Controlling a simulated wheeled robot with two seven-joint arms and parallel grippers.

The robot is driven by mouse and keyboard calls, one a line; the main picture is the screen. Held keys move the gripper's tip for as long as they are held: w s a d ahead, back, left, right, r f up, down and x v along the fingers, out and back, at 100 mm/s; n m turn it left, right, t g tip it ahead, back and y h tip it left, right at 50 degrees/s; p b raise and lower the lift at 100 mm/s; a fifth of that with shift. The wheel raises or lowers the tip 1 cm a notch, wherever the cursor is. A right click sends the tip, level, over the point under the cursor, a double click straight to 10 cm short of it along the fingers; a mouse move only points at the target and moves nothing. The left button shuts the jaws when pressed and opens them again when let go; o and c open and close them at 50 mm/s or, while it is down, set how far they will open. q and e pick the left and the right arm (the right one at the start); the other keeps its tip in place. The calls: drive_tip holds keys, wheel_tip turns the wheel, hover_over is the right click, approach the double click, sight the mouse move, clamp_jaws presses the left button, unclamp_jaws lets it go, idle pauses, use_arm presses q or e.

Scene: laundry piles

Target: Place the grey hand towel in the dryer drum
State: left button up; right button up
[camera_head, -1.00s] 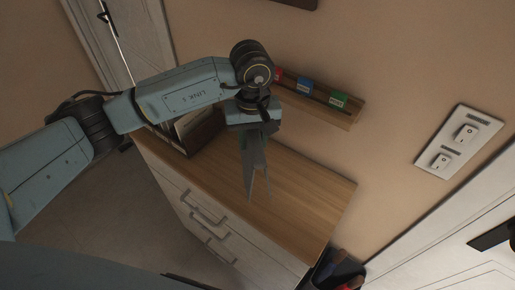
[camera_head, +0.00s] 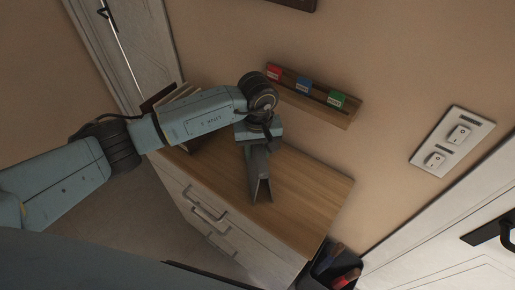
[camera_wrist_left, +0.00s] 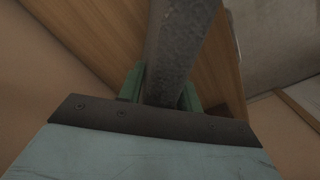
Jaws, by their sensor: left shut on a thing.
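My left gripper (camera_head: 254,147) reaches over the wooden top of a drawer cabinet and is shut on the grey hand towel (camera_head: 261,180). The towel hangs down from the fingers as a narrow folded strip, its lower edges spread apart in an inverted V. I cannot tell whether it touches the cabinet top. In the left wrist view the towel (camera_wrist_left: 179,48) is a rough grey band between the green fingers (camera_wrist_left: 160,92) and extends away from them. No dryer drum is in view. My right gripper is not in view.
The cabinet top (camera_head: 315,195) is mostly clear. A wall ledge (camera_head: 318,103) with red, blue and green cards is behind the gripper. Upright books or folders (camera_head: 175,97) stand at the cabinet's far left end. A dark bin (camera_head: 335,268) stands by its near right end. Switches (camera_head: 452,143) are on the wall.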

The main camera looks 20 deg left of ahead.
use_arm(q)
drive_tip(key=shift+f, duration=0.2)
drive_tip(key=o, duration=1)
drive_tip(key=shift+r, duration=0.1)
drive_tip(key=shift+r, duration=0.1)
